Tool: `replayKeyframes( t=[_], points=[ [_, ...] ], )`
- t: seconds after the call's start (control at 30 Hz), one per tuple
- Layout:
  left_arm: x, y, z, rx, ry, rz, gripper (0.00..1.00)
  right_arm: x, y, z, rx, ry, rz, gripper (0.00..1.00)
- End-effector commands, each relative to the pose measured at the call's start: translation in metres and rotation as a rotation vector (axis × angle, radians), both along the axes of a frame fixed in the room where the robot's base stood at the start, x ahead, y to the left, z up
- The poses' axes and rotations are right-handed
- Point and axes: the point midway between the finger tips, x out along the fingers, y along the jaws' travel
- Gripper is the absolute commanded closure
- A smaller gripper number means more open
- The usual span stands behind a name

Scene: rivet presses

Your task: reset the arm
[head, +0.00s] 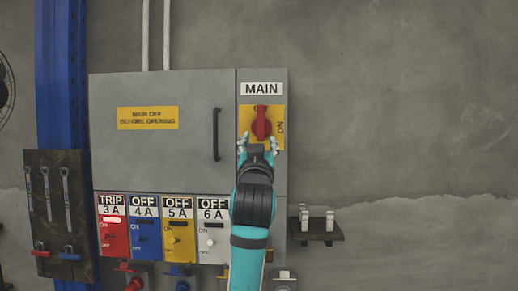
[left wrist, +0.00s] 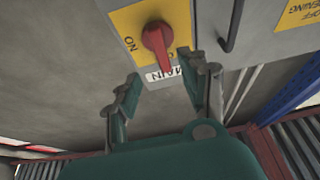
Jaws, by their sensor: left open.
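My left arm reaches up in the middle of the head view. Its gripper (head: 257,146) is open and empty, just below the red MAIN rotary switch (head: 261,122) on a yellow plate. In the left wrist view the red switch handle (left wrist: 157,40) shows ahead of the open gripper (left wrist: 160,85), beyond the fingertips and not between them. In the head view the handle stands roughly upright on the plate; the plate's upper lettering is partly covered. My right gripper is not in view.
A grey cabinet door (head: 160,160) with a black handle (head: 216,134) is left of the switch. Below are red, blue, yellow and white breakers (head: 113,237) labelled TRIP or OFF. A small shelf (head: 316,233) juts out at right. The wall further right is clear.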

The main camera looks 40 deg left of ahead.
Motion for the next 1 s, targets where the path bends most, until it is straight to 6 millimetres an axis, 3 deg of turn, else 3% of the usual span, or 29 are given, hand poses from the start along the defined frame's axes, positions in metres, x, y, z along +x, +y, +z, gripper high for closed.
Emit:
replayKeyframes(
  t=[0.2, 0.77, 0.87, 0.97, 1.0],
  points=[
    [-0.014, -0.009, -0.007, 0.000, 0.001, -0.001, 0.56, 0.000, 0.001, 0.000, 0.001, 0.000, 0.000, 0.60],
    [-0.014, -0.010, -0.008, 0.000, 0.003, -0.002, 0.56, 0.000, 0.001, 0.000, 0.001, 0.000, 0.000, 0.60],
    [-0.002, -0.012, -0.022, 0.005, 0.034, -0.010, 0.56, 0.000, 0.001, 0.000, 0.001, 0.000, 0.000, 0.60],
    [0.026, -0.018, -0.057, 0.019, 0.111, -0.034, 0.56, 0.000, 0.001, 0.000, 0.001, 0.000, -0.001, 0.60],
    [0.041, -0.022, -0.079, 0.025, 0.154, -0.047, 0.56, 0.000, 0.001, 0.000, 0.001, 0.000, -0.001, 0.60]
  ],
)
